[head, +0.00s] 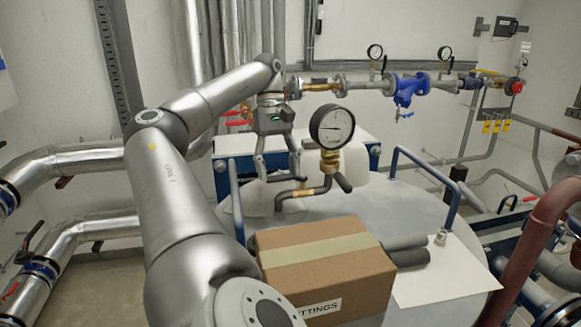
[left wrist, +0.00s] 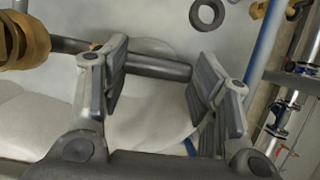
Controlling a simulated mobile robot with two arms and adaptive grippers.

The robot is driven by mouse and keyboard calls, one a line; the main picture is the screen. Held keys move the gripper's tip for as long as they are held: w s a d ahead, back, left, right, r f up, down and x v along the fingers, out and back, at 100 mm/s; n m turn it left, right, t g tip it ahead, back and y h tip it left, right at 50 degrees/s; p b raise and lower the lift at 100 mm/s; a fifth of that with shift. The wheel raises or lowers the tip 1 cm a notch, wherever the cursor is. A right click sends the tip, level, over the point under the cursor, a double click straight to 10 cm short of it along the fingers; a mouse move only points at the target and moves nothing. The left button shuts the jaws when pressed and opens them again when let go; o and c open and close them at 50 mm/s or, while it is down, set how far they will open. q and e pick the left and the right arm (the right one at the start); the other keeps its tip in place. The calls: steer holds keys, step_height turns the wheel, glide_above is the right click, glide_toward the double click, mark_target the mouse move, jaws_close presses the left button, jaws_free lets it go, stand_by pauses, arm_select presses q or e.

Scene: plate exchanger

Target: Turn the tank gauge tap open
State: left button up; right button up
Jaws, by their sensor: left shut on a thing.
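The tank gauge (head: 331,127) is a round white dial with a black rim, on a brass fitting above a dark bent pipe. A brass tap body (head: 304,192) sits on that pipe, below left of the dial. My left gripper (head: 280,179) is over the tank top (head: 378,200), left of the gauge, with its fingers pointing down. Brass parts (left wrist: 22,42) show at the upper left there. My right gripper is not in view.
A cardboard box (head: 325,264) and grey tubes (head: 405,242) lie on the near tank top, beside a white sheet (head: 448,270). Blue rails (head: 428,180) stand at both sides. Pipes with a blue valve (head: 408,88) run along the back wall.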

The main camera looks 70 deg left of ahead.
arm_select(q)
steer(key=shift+a+m, duration=0.2)
steer(key=shift+m, duration=0.2)
steer(key=o, duration=1.4)
steer(key=shift+o, duration=0.2)
steer(key=shift+w, duration=0.1)
steer(key=v, duration=0.7)
steer(key=shift+r, duration=0.15)
steer(key=shift+w+a, duration=0.1)
steer(key=shift+a, duration=0.05)
stand_by(0.3)
